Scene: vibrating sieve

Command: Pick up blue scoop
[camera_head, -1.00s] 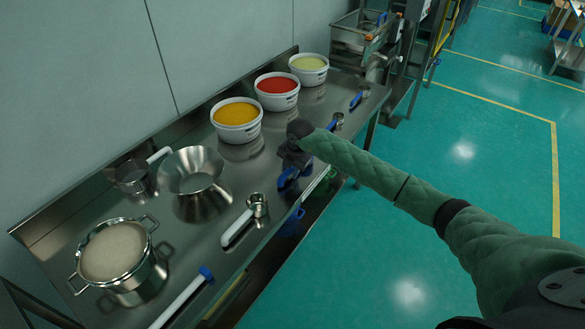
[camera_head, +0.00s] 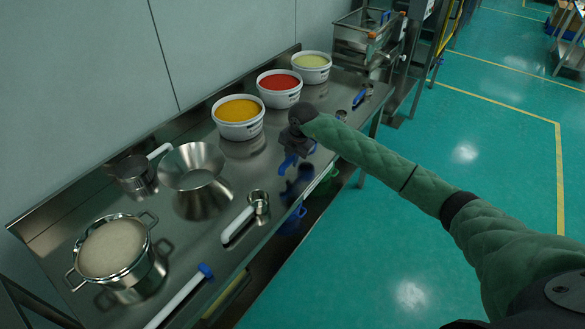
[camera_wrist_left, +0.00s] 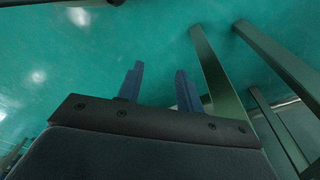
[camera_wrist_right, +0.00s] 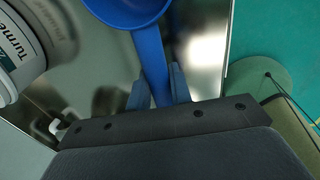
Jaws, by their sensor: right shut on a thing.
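The blue scoop (camera_wrist_right: 150,55) shows in the right wrist view with its handle between the fingers of my right gripper (camera_wrist_right: 160,88). Its round bowl is cut off by the top edge. In the head view the right gripper (camera_head: 298,146) is above the front edge of the steel table, with the blue scoop (camera_head: 288,164) below it, partly hidden by the gripper. A dark reflection lies on the tabletop below the scoop. My left gripper (camera_wrist_left: 160,70) shows only in the left wrist view, with its fingers apart and empty.
Tubs of yellow (camera_head: 239,128), red (camera_head: 280,97) and pale green (camera_head: 312,74) powder line the back. A blue-handled cup (camera_head: 359,97) lies farther right.

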